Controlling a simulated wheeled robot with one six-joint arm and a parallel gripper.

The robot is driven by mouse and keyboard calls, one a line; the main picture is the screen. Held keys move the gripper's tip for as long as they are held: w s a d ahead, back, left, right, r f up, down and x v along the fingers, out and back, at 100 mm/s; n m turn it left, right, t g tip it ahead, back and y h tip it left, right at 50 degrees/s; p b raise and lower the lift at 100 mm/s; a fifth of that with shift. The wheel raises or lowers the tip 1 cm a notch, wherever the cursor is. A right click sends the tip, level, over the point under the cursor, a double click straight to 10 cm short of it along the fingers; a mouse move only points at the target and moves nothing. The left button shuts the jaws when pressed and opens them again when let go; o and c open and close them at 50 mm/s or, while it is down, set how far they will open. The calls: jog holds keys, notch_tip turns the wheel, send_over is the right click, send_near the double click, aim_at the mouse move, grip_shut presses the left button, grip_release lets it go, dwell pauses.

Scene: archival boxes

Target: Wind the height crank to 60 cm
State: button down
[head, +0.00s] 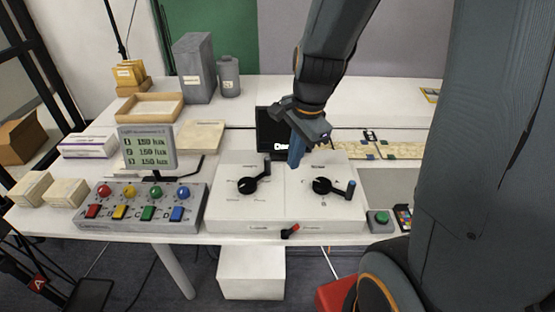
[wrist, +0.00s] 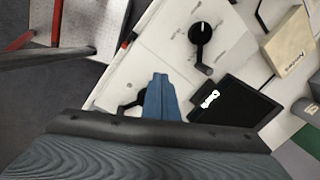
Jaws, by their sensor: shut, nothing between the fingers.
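A white control panel (head: 230,215) stands on the table with two black cranks. The left crank (head: 248,185) has its handle pointing up and to the right. The right crank (head: 323,186) has its handle out to the right with a blue knob. The panel's printed labels are too small to read surely. A black display (head: 270,128) stands behind the panel, partly hidden by my gripper, its white text unclear. My gripper (head: 296,158) is shut and empty above the panel's back, between the cranks. In the wrist view its blue fingers (wrist: 160,98) partly hide one crank; the other crank (wrist: 201,38) shows fully.
A grey box with coloured buttons (head: 140,207) and a small screen reading 150 lux (head: 146,147) stand at the left. A red-tipped lever (head: 290,231) is on the panel's front. A green button (head: 379,218) is at the right. Boxes stand behind.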

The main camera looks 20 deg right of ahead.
jog(key=w+d+m, duration=0.2)
jog(key=w+m, duration=0.4)
jog(key=m, duration=0.7)
jog(key=shift+y, duration=0.3)
jog(key=x, duration=1)
jog(key=shift+w+d, duration=0.15)
jog(key=shift+d, duration=0.05)
jog(key=w+a, duration=0.1)
jog(key=w+p, duration=0.1)
jog(key=shift+w+a, duration=0.25)
jog(key=shift+a, duration=0.15)
jog(key=shift+w+a, duration=0.3)
jog(key=shift+w, duration=0.15)
jog(key=shift+w+p, duration=0.1)
jog(key=shift+p, duration=0.2)
jog(key=shift+w+a+n+p, duration=0.3)
jog(key=shift+w+p, duration=0.1)
jog(key=shift+w, duration=0.3)
jog(key=shift+s, duration=0.1)
